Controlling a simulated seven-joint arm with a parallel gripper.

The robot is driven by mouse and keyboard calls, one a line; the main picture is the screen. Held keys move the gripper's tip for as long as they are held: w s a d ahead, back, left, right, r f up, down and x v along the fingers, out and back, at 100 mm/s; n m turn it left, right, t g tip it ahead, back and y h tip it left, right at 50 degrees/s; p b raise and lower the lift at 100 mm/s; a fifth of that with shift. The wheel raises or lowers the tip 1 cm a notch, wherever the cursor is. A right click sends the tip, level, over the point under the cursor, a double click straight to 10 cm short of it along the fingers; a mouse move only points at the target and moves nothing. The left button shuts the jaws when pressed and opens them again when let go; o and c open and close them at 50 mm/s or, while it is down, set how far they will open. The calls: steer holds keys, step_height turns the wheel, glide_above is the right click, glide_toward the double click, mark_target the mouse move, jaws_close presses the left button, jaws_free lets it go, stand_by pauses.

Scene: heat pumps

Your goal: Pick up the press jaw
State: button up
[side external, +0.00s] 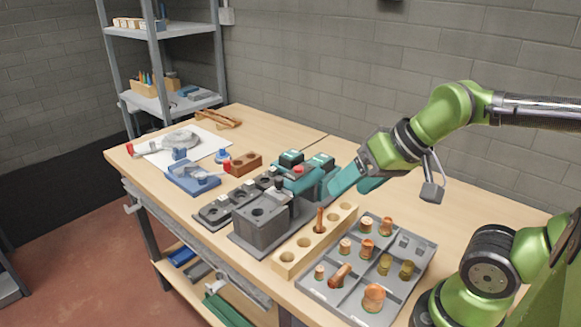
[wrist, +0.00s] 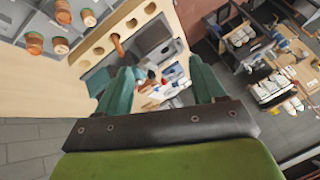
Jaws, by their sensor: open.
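I cannot tell for certain which piece is the press jaw. A teal press tool with a red button (side external: 298,172) stands in the middle of the bench, behind a grey block with a round hole (side external: 262,222). Dark flat holders (side external: 214,213) lie left of the block. My gripper (side external: 350,186) is above the bench, just right of the press tool, with teal fingers pointing down and left. In the wrist view my gripper (wrist: 160,72) is open, its fingers wide apart with nothing held between them. Grey and small coloured items show beyond the fingers, too small to identify.
A wooden block with holes (side external: 306,246) stands right of the grey block, with one copper piece upright in it. A grey compartment tray (side external: 330,290) holds several copper and brass fittings. A blue vise-like tool (side external: 190,178) is farther left. The right rear bench is clear.

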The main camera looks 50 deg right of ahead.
steer(key=shift+c, duration=0.7)
steer(key=n+g+h, duration=0.2)
steer(key=n+g, duration=0.1)
steer(key=n, duration=0.1)
glide_above(223, 197)
steer(key=s, duration=0.2)
steer(key=f, duration=1.5)
steer(key=shift+a+f, duration=0.3)
steer(key=shift+s+d+x, duration=0.15)
steer(key=shift+x, duration=1.2)
steer(key=shift+s+d+x, duration=0.1)
steer(key=shift+x, duration=1.25)
steer(key=shift+f, duration=0.1)
